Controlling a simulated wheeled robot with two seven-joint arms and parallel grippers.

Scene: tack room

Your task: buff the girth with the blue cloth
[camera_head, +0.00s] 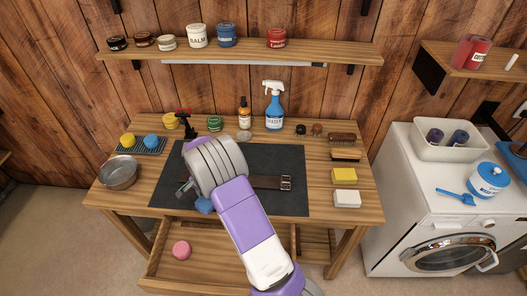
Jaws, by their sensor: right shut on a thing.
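The girth (270,182), a brown strap with a metal buckle at its right end, lies on the dark mat (285,158) on the workbench. My right arm covers its left part. My right gripper (194,198) is over the mat's left half, mostly hidden behind my own wrist. It is shut on the blue cloth (204,206), which shows as a small blue patch below the wrist. I cannot tell whether the cloth touches the girth. My left gripper is out of view.
A metal bowl (119,173) and a rack with yellow and blue sponges (152,142) stand at left. Bottles, including a blue spray bottle (273,108), stand behind the mat. Brushes, a yellow block (344,176) and a white block (346,198) are at right. An open drawer (215,243) juts out in front.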

